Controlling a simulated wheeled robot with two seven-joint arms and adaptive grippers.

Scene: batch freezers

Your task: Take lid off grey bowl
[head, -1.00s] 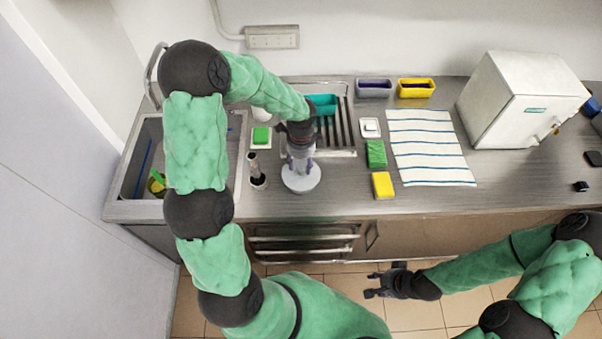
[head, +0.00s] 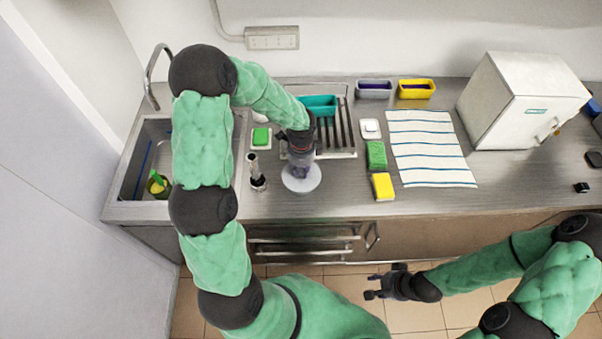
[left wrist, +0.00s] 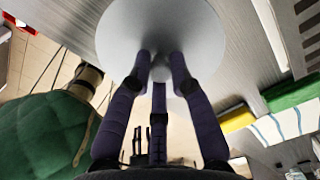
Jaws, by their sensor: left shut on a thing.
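A pale grey round lid (head: 289,185) is on the counter side in front of the dish rack, under my left gripper (head: 301,171). It shows as a wide pale disc in the left wrist view (left wrist: 122,35). My left gripper's purple fingers (left wrist: 161,76) are shut around a small knob at the disc's middle. The grey bowl cannot be made out; the lid and gripper hide what is beneath. I cannot tell whether the lid is raised. My right gripper (head: 371,285) is open and empty, in front of the counter, above the floor.
A dark-based holder with a brush (head: 257,176) stands close left of the lid. The dish rack (head: 341,131) with a teal tub (head: 320,104) is behind. Green (head: 376,154) and yellow (head: 383,186) sponges and a striped towel (head: 432,150) lie right. The sink (head: 133,180) is left.

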